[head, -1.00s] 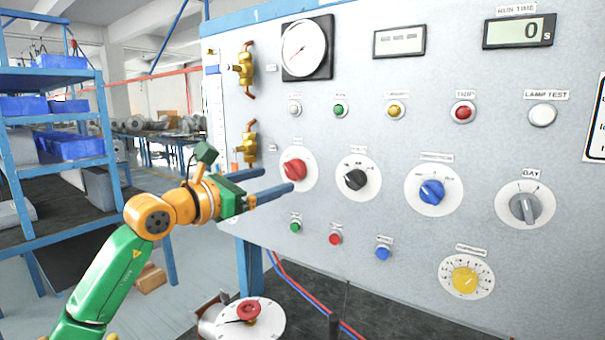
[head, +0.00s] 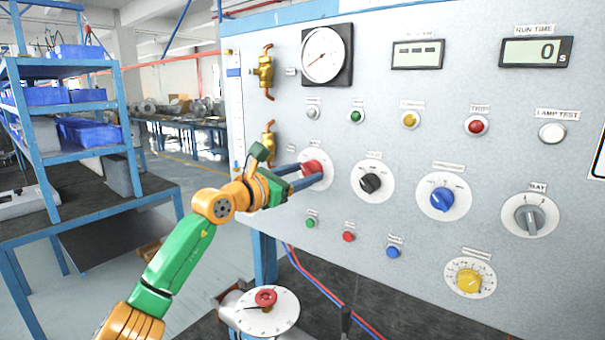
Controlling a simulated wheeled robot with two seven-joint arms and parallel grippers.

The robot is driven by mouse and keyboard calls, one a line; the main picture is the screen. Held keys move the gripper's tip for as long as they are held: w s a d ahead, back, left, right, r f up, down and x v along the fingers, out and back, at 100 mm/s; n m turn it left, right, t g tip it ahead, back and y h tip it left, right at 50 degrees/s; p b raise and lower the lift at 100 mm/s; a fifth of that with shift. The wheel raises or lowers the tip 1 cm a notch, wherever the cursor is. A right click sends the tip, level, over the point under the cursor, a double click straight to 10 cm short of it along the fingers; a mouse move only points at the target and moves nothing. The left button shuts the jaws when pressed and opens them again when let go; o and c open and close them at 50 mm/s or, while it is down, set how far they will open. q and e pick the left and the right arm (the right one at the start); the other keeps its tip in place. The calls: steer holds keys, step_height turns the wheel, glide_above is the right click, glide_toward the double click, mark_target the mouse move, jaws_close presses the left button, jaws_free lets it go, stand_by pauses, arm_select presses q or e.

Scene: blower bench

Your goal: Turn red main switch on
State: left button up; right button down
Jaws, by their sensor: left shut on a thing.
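The red main switch (head: 312,168) is a red knob on a round white plate, at the left of the grey panel (head: 430,130). My left gripper (head: 307,174) reaches it from the left, with its two blue fingers around the knob, shut on it. The fingers hide part of the knob and plate, so I cannot read its setting. The run time display (head: 536,51) shows 0. My right gripper is not in view.
A black knob (head: 370,183), a blue knob (head: 442,199) and a grey bay knob (head: 529,215) sit to the right of the red one. Small push buttons lie above and below. A dial with a red knob (head: 265,297) stands below. Blue shelves (head: 60,70) are at left.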

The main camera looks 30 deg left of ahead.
arm_select(q)
steer(key=shift+r, duration=0.1)
steer(key=m+p, duration=0.1)
steer(key=m, duration=0.2)
steer(key=shift+r+m, duration=0.15)
steer(key=shift+m, duration=0.25)
steer(key=m, duration=0.4)
steer(key=shift+g, duration=0.3)
steer(key=m+y, duration=0.1)
steer(key=m, duration=0.4)
steer(key=shift+d+p, duration=0.15)
steer(key=shift+p, duration=0.2)
steer(key=shift+r+m+y, duration=0.1)
steer(key=shift+m+y, duration=0.2)
steer(key=shift+m, duration=1.7)
